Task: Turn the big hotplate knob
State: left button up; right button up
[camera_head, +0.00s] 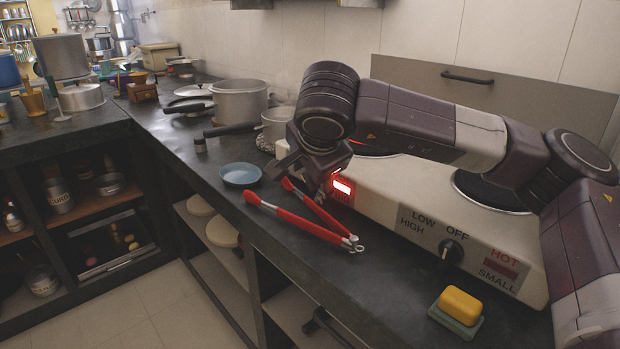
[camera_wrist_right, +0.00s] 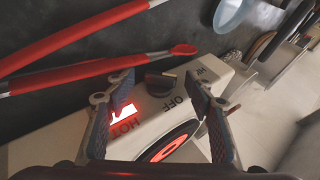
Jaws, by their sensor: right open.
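The hotplate (camera_head: 400,178) is a cream box on the counter with two burners and a front control panel. The small knob (camera_head: 452,251) is black, on the panel's right, near OFF. The big knob is hidden behind my right gripper (camera_head: 318,172) in the head view. In the right wrist view the dark big knob (camera_wrist_right: 160,83) sits between the spread fingertips of my right gripper (camera_wrist_right: 162,92), with gaps on both sides. That gripper is open. A lit red HOT indicator (camera_head: 342,187) is beside it. My left gripper is not in view.
Red tongs (camera_head: 310,215) lie in front of the hotplate, close to my right gripper. A blue bowl (camera_head: 240,174) and pots (camera_head: 240,100) stand to the left. A yellow sponge (camera_head: 460,304) on a green block is at the front right. The big burner (camera_wrist_right: 172,145) glows red.

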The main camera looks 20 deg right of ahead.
jog(key=v, duration=1.2)
